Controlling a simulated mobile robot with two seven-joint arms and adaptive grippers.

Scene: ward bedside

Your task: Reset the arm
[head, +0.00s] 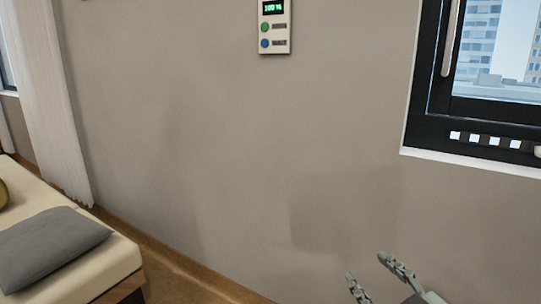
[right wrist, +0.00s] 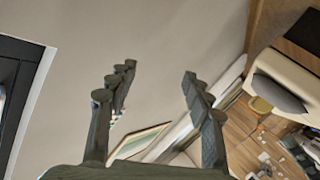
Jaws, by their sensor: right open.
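My right gripper (head: 368,272) shows at the bottom right of the head view, in front of the bare wall. Its two fingers are apart and nothing is between them. In the right wrist view the same gripper (right wrist: 156,84) is open and empty, with the wall behind it. My left gripper is in neither view.
A wall panel (head: 274,27) with a green display and buttons hangs at the top. A dark-framed window (head: 480,105) is at the right. A bed (head: 95,268) with a grey pillow (head: 48,243) stands at the left beside a white curtain (head: 50,100).

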